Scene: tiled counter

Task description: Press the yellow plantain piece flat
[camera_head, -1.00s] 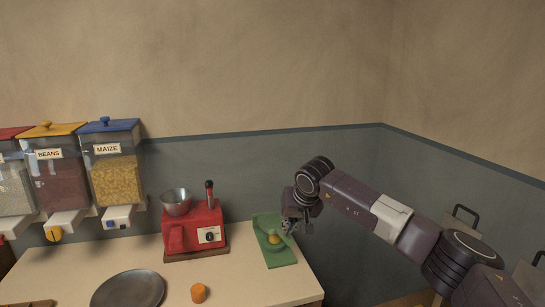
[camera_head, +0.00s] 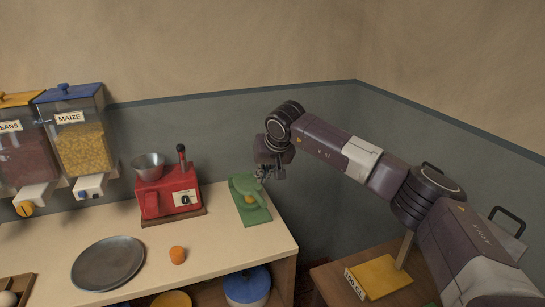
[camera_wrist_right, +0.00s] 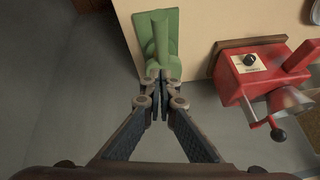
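The green press (camera_head: 257,214) lies near the right end of the counter, its raised green upper part at the back. The yellow plantain piece (camera_head: 250,199) sits on it, uncovered from this side. My right gripper (camera_head: 264,173) is just right of the press's raised part. In the wrist view its fingertips (camera_wrist_right: 163,78) look together at the near end of the green part; I cannot tell whether they touch it. My left gripper is out of view.
A red machine (camera_head: 168,193) with a metal bowl stands left of the press. An orange piece (camera_head: 177,255) and a grey plate (camera_head: 108,263) are on the counter (camera_head: 225,250). A maize dispenser (camera_head: 82,145) hangs at the left. A lower wooden surface with a yellow item (camera_head: 380,277) is at right.

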